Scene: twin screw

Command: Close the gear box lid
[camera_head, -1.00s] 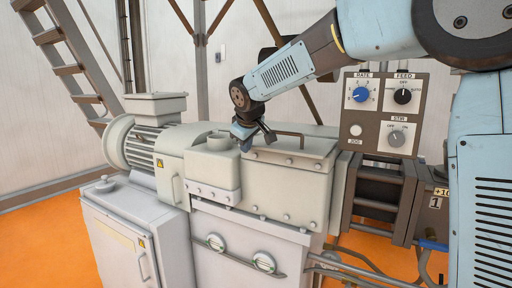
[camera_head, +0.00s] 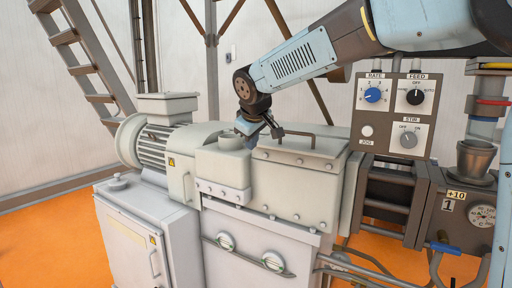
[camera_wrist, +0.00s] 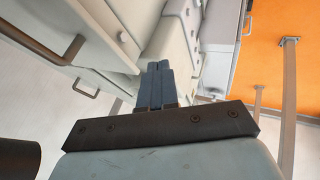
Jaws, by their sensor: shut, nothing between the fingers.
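The gear box (camera_head: 290,190) is the grey block in the middle of the head view. Its lid (camera_head: 310,145) lies flat on top, with a dark bar handle and bolts along its front edge. The lid's handle (camera_wrist: 45,45) seems to show at the upper left there. I cannot tell whether the fingers touch the lid.
A control panel (camera_head: 392,115) with knobs stands right of the gear box. The motor (camera_head: 155,142) is at the left, behind a grey cabinet (camera_head: 150,235). Pipes run low at the right. Orange floor (camera_head: 50,250) is open at the left.

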